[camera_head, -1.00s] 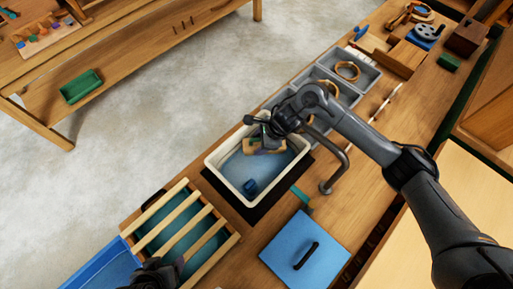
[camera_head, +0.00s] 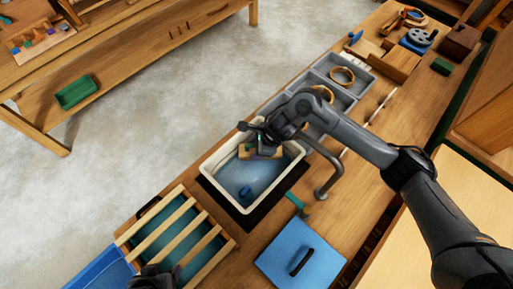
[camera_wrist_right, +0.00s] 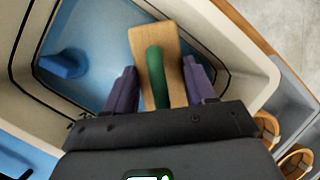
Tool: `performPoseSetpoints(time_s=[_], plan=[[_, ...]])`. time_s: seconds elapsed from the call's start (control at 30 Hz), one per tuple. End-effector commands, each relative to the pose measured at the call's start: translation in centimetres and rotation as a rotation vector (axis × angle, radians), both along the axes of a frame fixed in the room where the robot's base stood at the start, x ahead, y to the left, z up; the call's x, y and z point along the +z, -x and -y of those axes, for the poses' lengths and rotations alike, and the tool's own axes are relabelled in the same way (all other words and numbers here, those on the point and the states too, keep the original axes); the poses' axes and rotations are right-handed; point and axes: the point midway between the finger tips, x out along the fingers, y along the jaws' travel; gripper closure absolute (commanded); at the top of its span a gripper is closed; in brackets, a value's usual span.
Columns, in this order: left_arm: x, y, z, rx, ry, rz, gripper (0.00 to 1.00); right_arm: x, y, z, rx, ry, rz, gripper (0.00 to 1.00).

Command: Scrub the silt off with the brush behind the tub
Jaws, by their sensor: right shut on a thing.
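The white-rimmed tub (camera_head: 213,176) with a blue inside stands on the bench in the head view. My right gripper (camera_head: 262,148) is over its far end, shut on the green handle of a wooden block that looks like the brush (camera_head: 246,153). In the right wrist view the brush (camera_wrist_right: 174,60) lies between the purple fingers (camera_wrist_right: 160,88), over the blue inside. Its underside is hidden, so I cannot tell if it touches. A small blue block (camera_head: 245,191) is in the tub. My left gripper (camera_head: 155,275) is partly cut off at the bottom edge; its jaws are unclear.
A curved grey tap (camera_head: 331,172) stands right of the tub. Grey trays (camera_head: 352,88) with rings adjoin its far end. A slatted wooden rack (camera_head: 170,233) is at the near left. A blue lidded panel (camera_head: 290,248) and a green-handled item (camera_head: 295,202) lie at the near right.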

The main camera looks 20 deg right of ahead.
Motion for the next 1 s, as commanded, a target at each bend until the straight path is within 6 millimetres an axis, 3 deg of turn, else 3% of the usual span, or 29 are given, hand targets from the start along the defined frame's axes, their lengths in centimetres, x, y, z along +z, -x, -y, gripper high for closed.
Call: performPoseSetpoints(time_s=[0.3,0.7,1.0], plan=[[0.4,-0.3,0.2,0.012,0.009,-0.001,0.32,1.8,0.0,-0.1,0.004,-0.001,0.001,0.94],[3.0,-1.0,0.4,0.013,0.018,0.02,0.32,5.6,0.1,-0.2,0.005,-0.002,-0.001,0.94],[3.1,-0.8,0.3,0.007,0.011,0.016,0.32,6.0,0.1,-0.2,0.005,-0.002,-0.002,0.94]])
